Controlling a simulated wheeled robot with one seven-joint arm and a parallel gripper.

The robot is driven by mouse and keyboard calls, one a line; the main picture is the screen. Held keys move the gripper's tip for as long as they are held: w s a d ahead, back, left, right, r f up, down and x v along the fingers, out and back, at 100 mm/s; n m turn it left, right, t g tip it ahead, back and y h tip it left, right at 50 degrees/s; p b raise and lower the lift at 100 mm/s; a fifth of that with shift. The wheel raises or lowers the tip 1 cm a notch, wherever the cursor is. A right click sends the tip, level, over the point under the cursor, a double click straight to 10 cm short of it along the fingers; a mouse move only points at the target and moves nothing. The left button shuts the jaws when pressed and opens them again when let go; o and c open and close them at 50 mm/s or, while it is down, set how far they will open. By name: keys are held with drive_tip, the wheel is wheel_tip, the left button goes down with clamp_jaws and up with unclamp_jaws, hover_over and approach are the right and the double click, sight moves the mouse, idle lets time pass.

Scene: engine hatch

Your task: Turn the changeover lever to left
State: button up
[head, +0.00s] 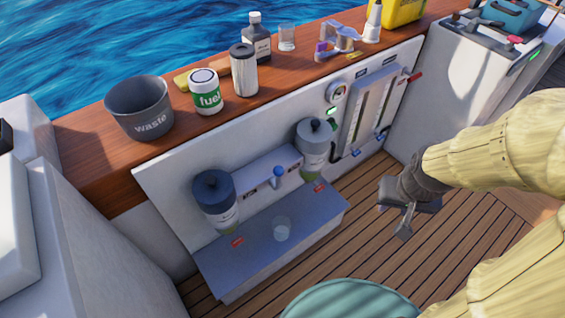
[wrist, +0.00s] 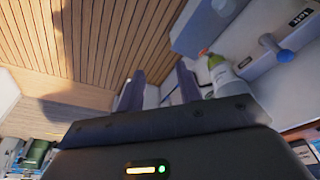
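The changeover lever (head: 278,172) has a round blue knob and sits on the light panel between two dark-topped filter canisters. In the wrist view its blue knob (wrist: 286,56) shows at the upper right, beside a small dark label. In the head view the knob stands about midway between the canisters; its exact pointing is hard to tell. My gripper (head: 393,217) is to the right of the lever, above the deck, well apart from it. In the wrist view its two fingers (wrist: 160,85) are spread with nothing between them.
The left canister (head: 214,198) and right canister (head: 313,145) flank the lever. A grey ledge (head: 260,265) below bears a clear cup (head: 282,229).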

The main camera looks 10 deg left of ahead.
drive_tip(key=w+a+f+n+t+y+p, duration=0.15)
drive_tip(key=w+f+n, duration=0.3)
drive_tip(key=w, duration=0.45)
drive_tip(key=w+f+n+t+y, duration=0.25)
drive_tip(key=w+f+n, duration=0.2)
drive_tip(key=w, duration=0.45)
drive_tip(key=a+f+n+g+y, duration=0.1)
drive_tip(key=a+f+n+y, duration=0.4)
drive_tip(key=a+y, duration=0.2)
drive_tip(key=s+a+n+g+y+p, duration=0.1)
drive_tip(key=s+a+n+g+y, duration=0.2)
drive_tip(key=s+y, duration=0.3)
drive_tip(key=shift+s+f+y+p, duration=0.3)
drive_tip(key=shift+s+f+y, duration=0.15)
drive_tip(key=shift+s, duration=0.2)
drive_tip(key=shift+a, duration=0.15)
